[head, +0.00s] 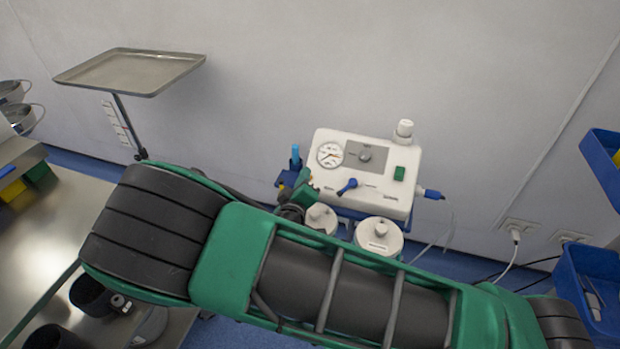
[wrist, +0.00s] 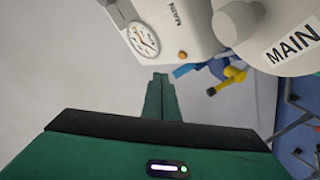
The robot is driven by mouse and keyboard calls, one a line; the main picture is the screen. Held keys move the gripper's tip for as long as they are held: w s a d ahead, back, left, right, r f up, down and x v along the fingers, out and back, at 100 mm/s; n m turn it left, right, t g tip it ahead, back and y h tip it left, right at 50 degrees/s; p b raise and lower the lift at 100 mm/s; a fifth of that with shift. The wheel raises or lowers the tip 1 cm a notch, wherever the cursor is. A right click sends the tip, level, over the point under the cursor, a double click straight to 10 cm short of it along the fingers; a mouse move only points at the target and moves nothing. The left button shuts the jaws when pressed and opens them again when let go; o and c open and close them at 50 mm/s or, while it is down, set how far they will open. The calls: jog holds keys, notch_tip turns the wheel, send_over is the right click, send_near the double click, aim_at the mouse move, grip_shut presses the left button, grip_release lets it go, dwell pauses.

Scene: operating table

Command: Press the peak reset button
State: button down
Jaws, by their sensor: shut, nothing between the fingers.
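A white suction unit (head: 372,160) stands against the wall, tilted toward me in the head view. It has a round gauge (head: 330,155), a grey panel with a knob, a green switch (head: 399,173) and a blue lever (head: 347,187). In the head view my gripper (head: 305,180) is beside the unit's left edge, partly hidden by my arm.
Two white-lidded jars (head: 380,236) stand in front of the unit; one marked MAIN (wrist: 285,40) is close right in the wrist view. A blue and yellow fitting (wrist: 228,76) lies near the tips. A tray on a stand (head: 130,72) is at left, blue bins (head: 590,270) at right.

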jog(key=shift+w+d+f, duration=0.2)
jog(key=shift+w+f, duration=0.3)
jog(key=shift+f, duration=0.2)
jog(key=shift+w+d+f, duration=0.15)
jog(key=shift+w+f, duration=0.3)
jog(key=shift+f, duration=0.25)
jog(key=shift+w+d+f, duration=0.2)
jog(key=shift+w+f, duration=0.15)
jog(key=shift+f, duration=0.25)
dwell(1.9)
jog(key=shift+r, duration=0.1)
jog(key=shift+s+a+r, duration=0.2)
jog(key=shift+s+r, duration=0.25)
jog(key=shift+r, duration=0.1)
dwell(0.4)
jog(key=shift+s+a+r, duration=0.15)
jog(key=shift+s+r, duration=0.3)
jog(key=shift+r, duration=0.25)
jog(key=shift+s+a+r, duration=0.2)
jog(key=shift+s+r, duration=0.25)
jog(key=shift+r, duration=0.2)
jog(key=shift+s+a+r, duration=0.15)
jog(key=shift+s+r, duration=0.3)
jog(key=shift+r, duration=0.25)
